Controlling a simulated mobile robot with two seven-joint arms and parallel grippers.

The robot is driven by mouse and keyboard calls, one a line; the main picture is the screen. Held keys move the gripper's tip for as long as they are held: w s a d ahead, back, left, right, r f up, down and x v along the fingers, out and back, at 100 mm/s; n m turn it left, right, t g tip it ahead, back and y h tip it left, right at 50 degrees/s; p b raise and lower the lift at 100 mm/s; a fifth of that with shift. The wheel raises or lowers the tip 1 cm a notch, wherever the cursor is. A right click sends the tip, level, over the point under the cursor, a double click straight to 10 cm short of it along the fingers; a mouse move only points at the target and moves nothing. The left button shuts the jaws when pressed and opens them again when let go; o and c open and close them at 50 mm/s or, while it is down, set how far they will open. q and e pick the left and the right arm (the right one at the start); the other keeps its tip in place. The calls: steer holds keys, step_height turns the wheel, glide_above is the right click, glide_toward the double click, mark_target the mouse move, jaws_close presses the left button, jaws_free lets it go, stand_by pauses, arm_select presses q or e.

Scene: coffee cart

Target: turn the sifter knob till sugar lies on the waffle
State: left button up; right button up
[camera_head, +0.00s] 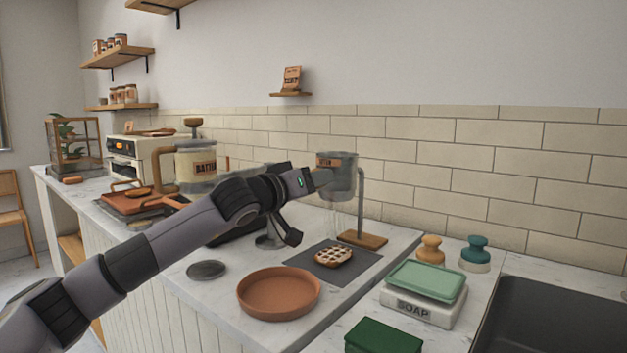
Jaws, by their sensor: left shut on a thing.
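The sifter (345,172) is a grey cup with a brown label, held on a stand with a wooden base (363,240). My left gripper (322,179) reaches in from the left and is shut at the sifter's left side, where the knob would be; the knob is hidden by the gripper. The waffle (333,257) lies on a dark mat (358,270) below the sifter. It is brown with pale patches in its grid; I cannot tell if these are sugar. Faint pale streaks show in the air under the sifter. My right gripper is not in view.
A terracotta plate (279,294) sits in front of the mat. To the right are a white soap scale (423,309) with a green tray (428,280), two stampers, a green box (383,338) and a dark sink (555,320). A batter dispenser (196,165) stands behind my arm.

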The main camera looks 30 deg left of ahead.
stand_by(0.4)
arm_select(q)
steer(key=o, duration=1.1)
steer(key=shift+c, duration=0.2)
steer(key=shift+s, duration=0.1)
steer(key=s+b, duration=0.2)
steer(key=s, duration=0.5)
steer(key=shift+a, duration=0.25)
